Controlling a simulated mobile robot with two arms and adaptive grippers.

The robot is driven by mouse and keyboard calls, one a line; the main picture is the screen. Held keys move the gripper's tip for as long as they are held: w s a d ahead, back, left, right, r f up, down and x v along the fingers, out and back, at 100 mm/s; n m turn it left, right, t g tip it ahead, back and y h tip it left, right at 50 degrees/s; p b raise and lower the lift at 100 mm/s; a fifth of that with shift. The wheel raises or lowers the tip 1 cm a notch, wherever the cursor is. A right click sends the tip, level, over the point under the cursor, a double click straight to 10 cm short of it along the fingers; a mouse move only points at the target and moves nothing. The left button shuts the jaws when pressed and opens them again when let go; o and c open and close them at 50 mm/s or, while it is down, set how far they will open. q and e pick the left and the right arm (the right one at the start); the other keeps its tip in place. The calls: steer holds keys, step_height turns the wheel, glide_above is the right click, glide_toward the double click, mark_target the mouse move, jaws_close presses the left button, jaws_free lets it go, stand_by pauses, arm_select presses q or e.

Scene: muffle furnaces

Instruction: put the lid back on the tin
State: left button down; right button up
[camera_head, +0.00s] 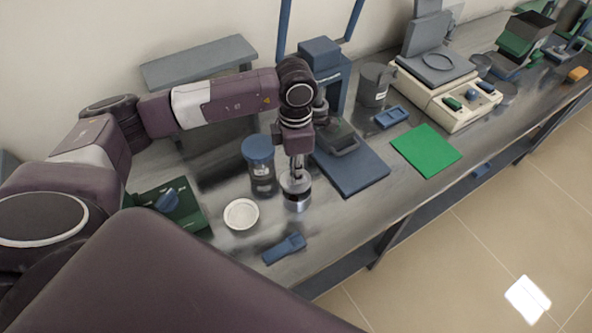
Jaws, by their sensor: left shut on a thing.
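The small silver tin (297,204) stands upright on the metal bench, near its middle. My left gripper (297,174) points straight down over it and is shut on what looks like the tin's lid (295,184). The lid is right at the tin's top; I cannot tell whether it rests on the rim or is slightly above it. The fingers hide part of the lid. My right gripper is not in view.
A blue-capped jar (259,166) stands close left of the tin, a white dish (241,214) at the front left. A blue-based device (351,174) is close on the right. A blue object (284,249) lies near the front edge. A green mat (427,150) is farther right.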

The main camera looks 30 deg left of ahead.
arm_select(q)
steer(key=shift+s+d+r+p, duration=0.5)
steer(key=shift+s+r, duration=0.2)
steer(key=shift+f, duration=0.2)
stand_by(0.5)
steer(key=shift+f+b, duration=0.3)
steer(key=shift+b, duration=0.25)
steer(key=shift+f+b, duration=0.55)
steer(key=shift+b, duration=0.2)
steer(key=c, duration=1.5)
jaws_free()
steer(key=shift+o, duration=0.2)
steer(key=shift+r, duration=0.1)
